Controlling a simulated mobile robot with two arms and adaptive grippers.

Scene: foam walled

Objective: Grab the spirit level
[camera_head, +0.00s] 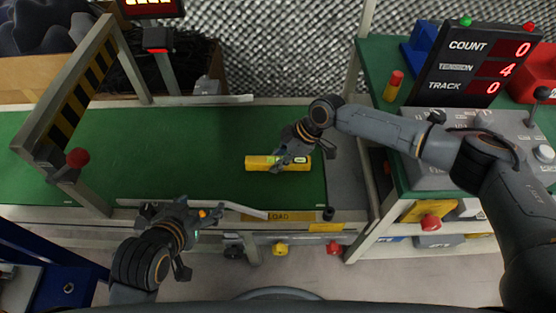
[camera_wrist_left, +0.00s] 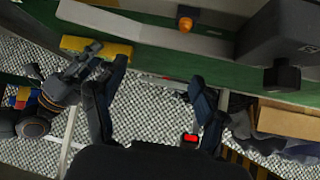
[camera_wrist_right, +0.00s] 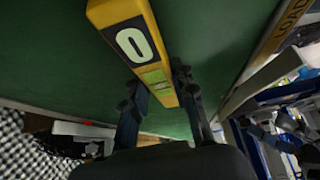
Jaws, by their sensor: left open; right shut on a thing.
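A yellow spirit level (camera_head: 259,163) lies over the green conveyor belt, near its right end. It has a green vial and a pale label reading 0, seen close in the right wrist view (camera_wrist_right: 125,38). My right gripper (camera_head: 284,160) is shut on the spirit level, with one finger on each side of it. Whether the level touches the belt is hard to tell. The level also shows in the left wrist view (camera_wrist_left: 100,47) with the right gripper at it. My left gripper (camera_head: 190,235) is open and empty, in front of the belt's near edge; its fingers show apart in its wrist view (camera_wrist_left: 160,105).
The green belt (camera_head: 170,150) is clear left of the level. A striped gantry (camera_head: 75,95) with a red knob spans its left part. A metal rail (camera_head: 235,207) runs along the near edge. A control desk and a display (camera_head: 475,62) reading COUNT, TENSION, TRACK stand at right.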

